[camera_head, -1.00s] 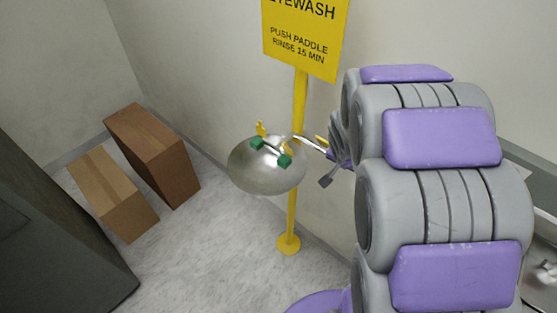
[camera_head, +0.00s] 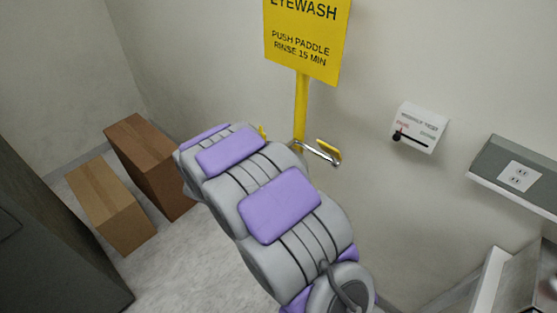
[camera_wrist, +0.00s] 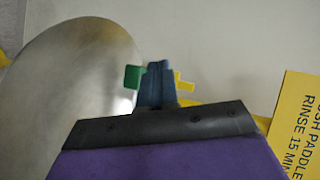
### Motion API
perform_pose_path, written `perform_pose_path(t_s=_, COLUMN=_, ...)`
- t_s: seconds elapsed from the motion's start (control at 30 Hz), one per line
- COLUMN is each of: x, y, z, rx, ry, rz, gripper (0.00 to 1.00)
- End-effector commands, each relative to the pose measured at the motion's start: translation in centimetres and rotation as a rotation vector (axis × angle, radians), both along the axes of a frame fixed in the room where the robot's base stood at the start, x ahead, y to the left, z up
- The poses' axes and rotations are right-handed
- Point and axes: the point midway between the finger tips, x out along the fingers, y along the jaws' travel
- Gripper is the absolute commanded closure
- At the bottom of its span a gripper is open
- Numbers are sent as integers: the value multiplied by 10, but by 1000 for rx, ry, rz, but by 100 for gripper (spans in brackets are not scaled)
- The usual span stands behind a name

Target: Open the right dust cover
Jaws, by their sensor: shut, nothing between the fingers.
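In the wrist view my gripper (camera_wrist: 157,72) is shut, its dark fingers together and empty. The silvery eyewash bowl (camera_wrist: 75,80) lies to its left. A green nozzle head (camera_wrist: 132,77) shows just left of the fingers, and a small yellow piece (camera_wrist: 184,83), perhaps a dust cover, shows just right of them. I cannot tell whether the fingers touch either. In the head view my arm hides the gripper, the bowl and the nozzles. Only a yellow tip (camera_head: 262,131), likely the left cover, shows above the arm.
The yellow eyewash sign (camera_head: 306,38) stands on a yellow post (camera_head: 301,105). A metal lever with a yellow paddle (camera_head: 328,150) sticks out right. A white wall box (camera_head: 419,127) and an outlet unit (camera_head: 520,176) are further right. Two cardboard boxes (camera_head: 112,207) stand at left.

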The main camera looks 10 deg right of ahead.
Motion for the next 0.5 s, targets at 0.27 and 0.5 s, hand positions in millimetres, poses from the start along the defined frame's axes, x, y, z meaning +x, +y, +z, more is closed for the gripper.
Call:
perform_pose_path(t_s=0.27, x=-37, y=0, z=-31, rx=-45, ry=-265, rz=-302, gripper=100)
perform_pose_path(t_s=0.5, x=-102, y=1, z=-39, rx=-170, ry=-504, rz=-493, gripper=100)
